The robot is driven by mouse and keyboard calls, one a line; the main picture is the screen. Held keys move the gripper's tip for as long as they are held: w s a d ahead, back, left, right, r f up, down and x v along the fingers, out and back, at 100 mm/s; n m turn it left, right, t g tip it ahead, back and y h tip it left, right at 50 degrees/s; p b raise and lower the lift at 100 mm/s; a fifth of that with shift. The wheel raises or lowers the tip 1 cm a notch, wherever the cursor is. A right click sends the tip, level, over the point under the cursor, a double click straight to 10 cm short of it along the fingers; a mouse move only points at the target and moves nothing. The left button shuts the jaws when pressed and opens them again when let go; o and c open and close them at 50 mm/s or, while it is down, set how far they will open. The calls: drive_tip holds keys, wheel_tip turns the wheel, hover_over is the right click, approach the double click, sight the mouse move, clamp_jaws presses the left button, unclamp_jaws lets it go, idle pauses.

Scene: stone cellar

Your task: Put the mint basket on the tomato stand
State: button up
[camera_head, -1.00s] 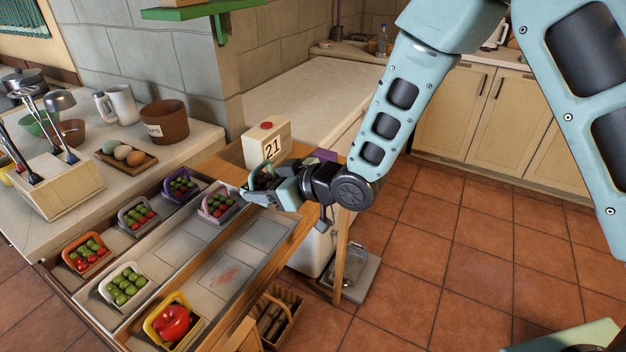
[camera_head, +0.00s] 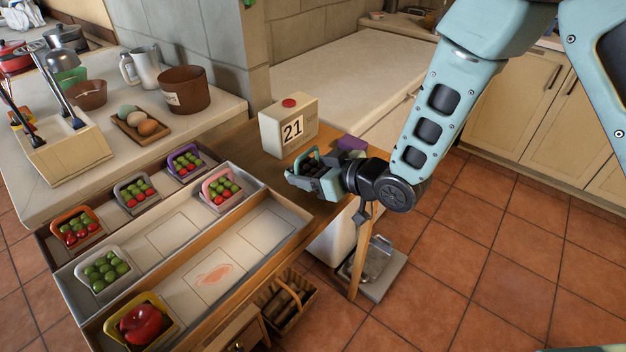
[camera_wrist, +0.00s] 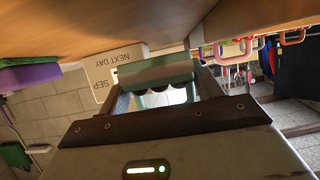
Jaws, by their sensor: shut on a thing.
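My gripper (camera_head: 314,181) is shut on the mint basket (camera_head: 307,156), which holds small dark round things. They are in the air in front of the number box, at the right end of the stepped stand (camera_head: 250,232). In the wrist view, the mint basket (camera_wrist: 158,72) shows between the fingers, with dark contents partly hidden. The stand's back step holds orange (camera_head: 76,228), grey (camera_head: 134,190) and purple (camera_head: 185,162) baskets. White (camera_head: 102,270) and pink (camera_head: 221,188) baskets are on the middle step. A yellow basket (camera_head: 142,320) with a large red item is on the front step.
Empty marked squares lie on the middle and front steps; one in front has a reddish mark (camera_head: 214,274). A box reading 21 (camera_head: 288,127) stands behind my gripper. A purple block (camera_head: 351,143) is close to my wrist. A wooden crate (camera_head: 289,302) is below the front edge.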

drive_tip(key=shift+f, duration=1.75)
drive_tip(key=shift+f, duration=0.2)
drive_tip(key=o, duration=1)
drive_tip(key=shift+r, duration=0.1)
